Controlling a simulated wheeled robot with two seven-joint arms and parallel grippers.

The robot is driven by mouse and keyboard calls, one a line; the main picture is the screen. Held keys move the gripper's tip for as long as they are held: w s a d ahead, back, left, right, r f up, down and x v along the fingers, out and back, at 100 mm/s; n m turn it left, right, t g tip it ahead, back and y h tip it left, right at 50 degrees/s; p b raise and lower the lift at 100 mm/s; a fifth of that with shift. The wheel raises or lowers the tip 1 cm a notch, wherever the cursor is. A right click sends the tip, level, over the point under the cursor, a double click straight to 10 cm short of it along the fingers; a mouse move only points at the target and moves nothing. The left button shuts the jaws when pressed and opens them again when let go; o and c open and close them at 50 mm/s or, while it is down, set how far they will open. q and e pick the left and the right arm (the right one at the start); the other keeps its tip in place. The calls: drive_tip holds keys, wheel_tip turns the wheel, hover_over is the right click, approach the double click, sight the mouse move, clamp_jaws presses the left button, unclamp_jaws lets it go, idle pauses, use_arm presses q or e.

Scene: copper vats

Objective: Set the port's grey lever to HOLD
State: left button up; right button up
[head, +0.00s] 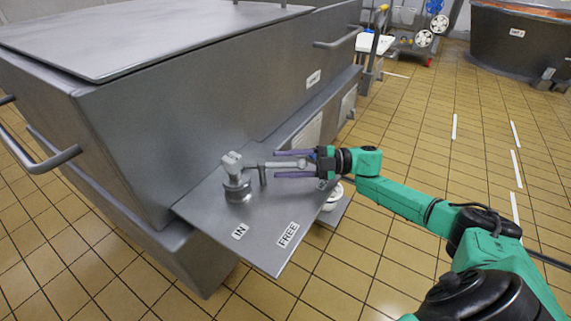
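The port's grey lever (255,166) sits on a grey metal plate (215,212) that juts from the side of a large grey vat. Its arm points right from a round pivot (237,189) with a block on top. A short upright post (263,177) stands close to the arm. The plate has an IN label (239,231) and a FREE label (288,234). A third label (325,184) is mostly hidden by my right gripper, and I cannot read it. My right gripper (277,164) is open, with its purple fingers on either side of the lever's end. My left gripper is not in view.
The grey vat (150,120) with side handles fills the left. A white round object (331,198) is under the plate's right edge. A cart with white wheels (425,38) and another vat (520,45) stand behind.

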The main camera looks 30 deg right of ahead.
drive_tip(key=shift+d, duration=0.1)
drive_tip(key=v, duration=1)
drive_tip(key=shift+d+f, duration=0.1)
drive_tip(key=shift+d, duration=0.05)
drive_tip(key=v, duration=0.3)
drive_tip(key=shift+s+d+b, duration=0.15)
drive_tip(key=shift+b, duration=0.15)
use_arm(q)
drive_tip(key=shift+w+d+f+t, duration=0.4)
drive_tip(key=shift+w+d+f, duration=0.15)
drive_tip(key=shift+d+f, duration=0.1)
use_arm(e)
drive_tip(key=shift+s+d, duration=0.2)
drive_tip(key=shift+d, duration=0.2)
